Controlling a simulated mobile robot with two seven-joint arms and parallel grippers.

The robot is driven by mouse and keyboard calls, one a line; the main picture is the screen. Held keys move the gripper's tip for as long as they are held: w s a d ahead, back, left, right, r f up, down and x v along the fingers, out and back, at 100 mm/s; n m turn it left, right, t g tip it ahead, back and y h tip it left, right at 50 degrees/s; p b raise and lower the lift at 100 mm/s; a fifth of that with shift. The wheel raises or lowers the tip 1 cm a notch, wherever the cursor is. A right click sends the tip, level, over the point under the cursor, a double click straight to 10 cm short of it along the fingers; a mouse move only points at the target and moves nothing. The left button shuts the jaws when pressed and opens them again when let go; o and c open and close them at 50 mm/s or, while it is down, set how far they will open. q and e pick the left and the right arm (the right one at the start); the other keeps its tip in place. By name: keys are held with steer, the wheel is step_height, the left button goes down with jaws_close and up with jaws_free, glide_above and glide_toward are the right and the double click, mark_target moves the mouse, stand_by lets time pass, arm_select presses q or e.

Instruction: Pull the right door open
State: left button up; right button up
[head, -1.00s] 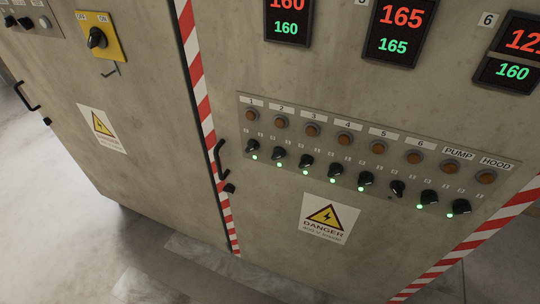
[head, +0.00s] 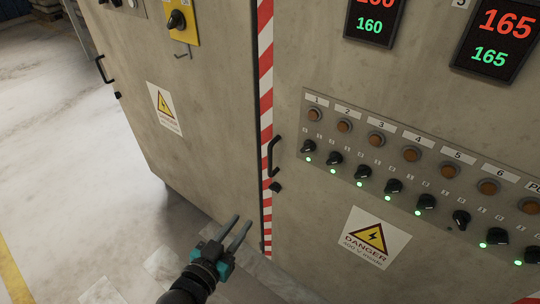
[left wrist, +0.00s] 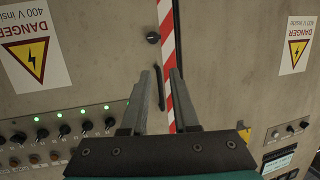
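The right door (head: 310,240) is the beige cabinet panel with the switches and displays, and it looks closed. Its black bar handle (head: 272,156) is near its left edge, with a small black knob (head: 275,187) below. My left gripper (head: 240,222) is open and empty, below and left of the handle in the head view, apart from it. In the left wrist view, turned upside down, the left gripper (left wrist: 160,72) has its two fingers spread, with the handle (left wrist: 161,90) showing between them farther off. My right gripper is not in view.
The left door (head: 215,110) has its own handle (head: 102,68) and a yellow switch plate (head: 183,22). A red-white striped strip (head: 266,90) runs along the seam. Rotary switches (head: 394,186) stick out of the right door. The floor (head: 85,160) left of the cabinet is clear.

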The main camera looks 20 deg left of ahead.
mark_target(269, 155)
arm_select(q)
step_height(269, 155, up, 10)
steer(key=t, duration=0.3)
steer(key=shift+h, duration=0.3)
steer(key=w+d+b, duration=0.1)
steer(key=w, duration=0.3)
steer(key=w+b, duration=0.1)
steer(key=w, duration=0.4)
steer(key=w+d+b, duration=0.1)
steer(key=w+b, duration=0.1)
steer(key=w, duration=0.2)
steer(key=shift+w+d+f, duration=0.15)
steer(key=shift+d+f, duration=0.2)
steer(key=shift+w+d+b, duration=0.15)
steer(key=shift+w+b, duration=0.15)
steer(key=shift+w, duration=0.7)
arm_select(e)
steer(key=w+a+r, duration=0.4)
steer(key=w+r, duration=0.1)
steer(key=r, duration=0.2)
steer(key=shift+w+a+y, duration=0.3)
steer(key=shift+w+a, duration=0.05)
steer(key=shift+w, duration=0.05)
arm_select(q)
steer(key=shift+c, duration=0.2)
jaws_close()
